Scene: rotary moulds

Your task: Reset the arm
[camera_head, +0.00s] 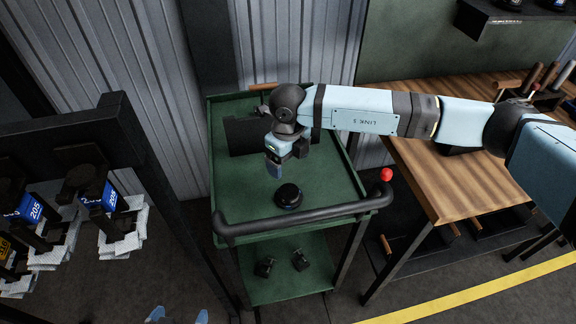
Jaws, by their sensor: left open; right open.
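My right arm reaches in from the right over a green cart (330,182). My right gripper (274,166) points down above the cart's top tray, behind and slightly left of a round black part (289,195). It is open, and I see nothing held in it. Its fingers overlap in this view, so the gap is hard to see. Two light-blue tips at the bottom edge appear to be my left gripper (178,315). They are spread apart with nothing between them. The rest of my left arm is out of frame.
A black upright plate (243,137) stands on the cart behind my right gripper. A wooden workbench (440,190) stands right; a dark rack (70,135) with blue-labelled parts stands left.

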